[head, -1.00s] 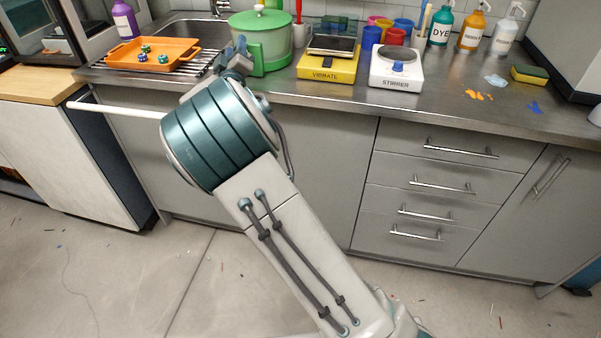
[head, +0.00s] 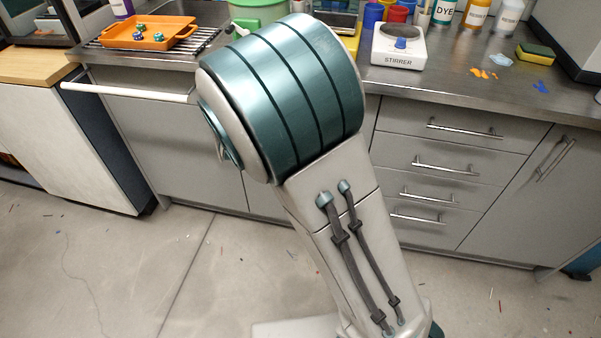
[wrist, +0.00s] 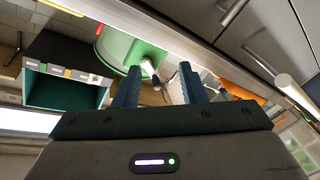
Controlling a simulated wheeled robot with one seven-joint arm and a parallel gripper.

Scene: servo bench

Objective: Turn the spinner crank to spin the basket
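The green spinner (head: 258,10) stands on the counter behind my arm; its top is cut off by the frame edge and its lower part is hidden. In the wrist view the spinner (wrist: 122,42) shows as a green, round body beyond my fingers. A small pale and dark part (wrist: 150,68), perhaps its crank knob, appears against it, between the lines of my two fingers. My gripper (wrist: 158,78) is open with nothing held. I cannot tell how far the fingertips are from that part. In the head view the gripper is hidden behind my arm.
An orange tray (head: 150,34) with several small dark pieces lies left of the spinner. A white stirrer (head: 398,48) stands to the right, with coloured cups and bottles behind. A yellow sponge (head: 535,54) and spills lie further right. A white bar (head: 125,92) juts from the counter front.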

